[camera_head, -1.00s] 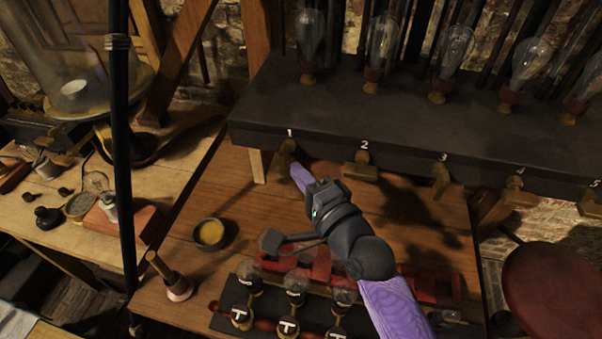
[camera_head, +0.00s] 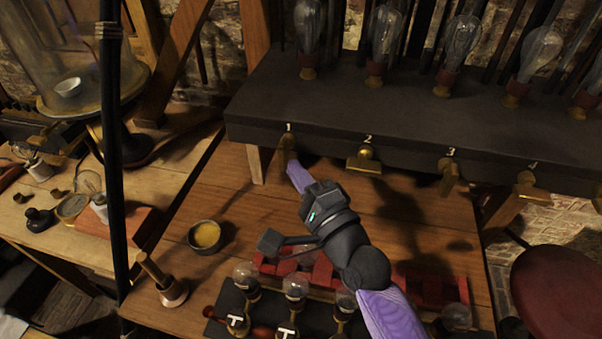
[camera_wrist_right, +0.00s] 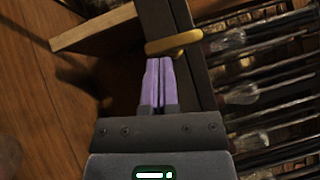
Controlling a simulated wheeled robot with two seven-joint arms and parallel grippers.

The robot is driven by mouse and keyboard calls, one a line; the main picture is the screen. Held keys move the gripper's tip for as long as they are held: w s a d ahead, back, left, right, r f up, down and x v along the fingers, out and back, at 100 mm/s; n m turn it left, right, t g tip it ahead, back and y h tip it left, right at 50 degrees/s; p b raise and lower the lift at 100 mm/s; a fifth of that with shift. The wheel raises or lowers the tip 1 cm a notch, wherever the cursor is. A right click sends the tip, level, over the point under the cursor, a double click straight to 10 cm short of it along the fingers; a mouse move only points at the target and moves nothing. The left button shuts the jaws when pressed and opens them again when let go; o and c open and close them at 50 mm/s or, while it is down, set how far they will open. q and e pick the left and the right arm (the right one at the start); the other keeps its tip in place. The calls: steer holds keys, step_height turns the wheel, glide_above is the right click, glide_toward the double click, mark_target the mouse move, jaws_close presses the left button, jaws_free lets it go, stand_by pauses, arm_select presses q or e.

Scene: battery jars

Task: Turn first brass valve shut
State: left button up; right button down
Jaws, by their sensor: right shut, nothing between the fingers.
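The first brass valve (camera_head: 287,148) sits under the label 1 on the front of the dark shelf (camera_head: 350,110). Its handle hangs roughly downward in the head view. In the wrist view the brass handle (camera_wrist_right: 174,43) lies crosswise just ahead of the fingertips. My right gripper (camera_head: 293,166) has purple fingers and is shut and empty. In the wrist view its tips (camera_wrist_right: 159,62) are right at the handle; I cannot tell whether they touch it. The fingertips partly cover the valve's lower end in the head view. My left gripper is not in view.
The second valve (camera_head: 365,159) has a crosswise handle; the third (camera_head: 448,177) hangs down. Glass bulbs (camera_head: 385,35) stand on the shelf. Below lie a yellow-filled bowl (camera_head: 206,236), a wooden-handled tool (camera_head: 165,280) and a red rack (camera_head: 420,285). A red stool (camera_head: 560,295) stands at right.

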steer(key=m+t+b, duration=0.1)
steer(key=b, duration=0.1)
steer(key=a+f+m+t+b, duration=0.1)
steer(key=m+b, duration=0.1)
steer(key=m+t+b, duration=0.2)
steer(key=b, duration=0.1)
steer(key=shift+w+a+f+h, duration=0.15)
steer(key=shift+w+a+h, duration=0.15)
steer(key=shift+a, duration=0.35)
steer(key=shift+w+a, duration=0.2)
steer(key=shift+a, duration=0.25)
steer(key=shift+w+a+p, duration=0.15)
steer(key=shift+a+p, duration=0.15)
steer(key=shift+a, duration=0.15)
stand_by(0.3)
stand_by(0.6)
